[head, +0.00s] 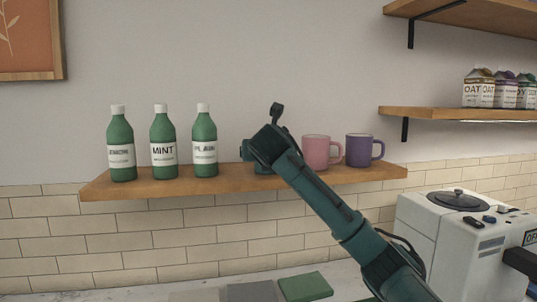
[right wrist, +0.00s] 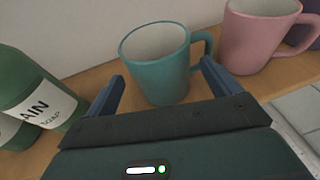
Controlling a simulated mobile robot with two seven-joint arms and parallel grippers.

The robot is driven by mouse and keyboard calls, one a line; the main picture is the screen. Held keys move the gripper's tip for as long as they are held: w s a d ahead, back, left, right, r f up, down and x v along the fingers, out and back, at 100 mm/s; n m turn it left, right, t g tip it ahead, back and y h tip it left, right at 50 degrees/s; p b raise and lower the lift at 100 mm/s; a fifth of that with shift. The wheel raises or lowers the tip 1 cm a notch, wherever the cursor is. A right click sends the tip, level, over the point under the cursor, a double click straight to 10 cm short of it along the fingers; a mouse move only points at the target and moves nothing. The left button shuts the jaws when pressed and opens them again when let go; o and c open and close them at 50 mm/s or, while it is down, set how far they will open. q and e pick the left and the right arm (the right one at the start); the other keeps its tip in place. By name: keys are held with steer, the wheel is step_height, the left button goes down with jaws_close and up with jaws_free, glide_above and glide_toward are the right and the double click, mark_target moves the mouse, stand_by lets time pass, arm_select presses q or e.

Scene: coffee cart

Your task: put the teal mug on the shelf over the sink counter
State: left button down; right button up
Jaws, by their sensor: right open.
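The teal mug (right wrist: 157,68) stands upright on the wooden shelf (head: 230,179), between the green bottles and the pink mug. Its handle points right in the right wrist view. In the head view it is almost wholly hidden behind my right gripper (head: 262,150). In the right wrist view my right gripper (right wrist: 162,78) is open, with one finger to each side of the mug's body. The right finger is close to the handle. I cannot tell whether either finger touches the mug. My left gripper is not in view.
A pink mug (head: 316,153) and a purple mug (head: 360,150) stand right of the teal mug. Three green bottles, the nearest a labelled one (head: 204,148), stand left. Higher shelves (head: 450,113) with cartons and a white machine (head: 440,235) are at right.

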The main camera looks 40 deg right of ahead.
steer(key=b+v, duration=0.1)
steer(key=v, duration=0.8)
steer(key=shift+s+a, duration=0.2)
steer(key=shift+s, duration=0.1)
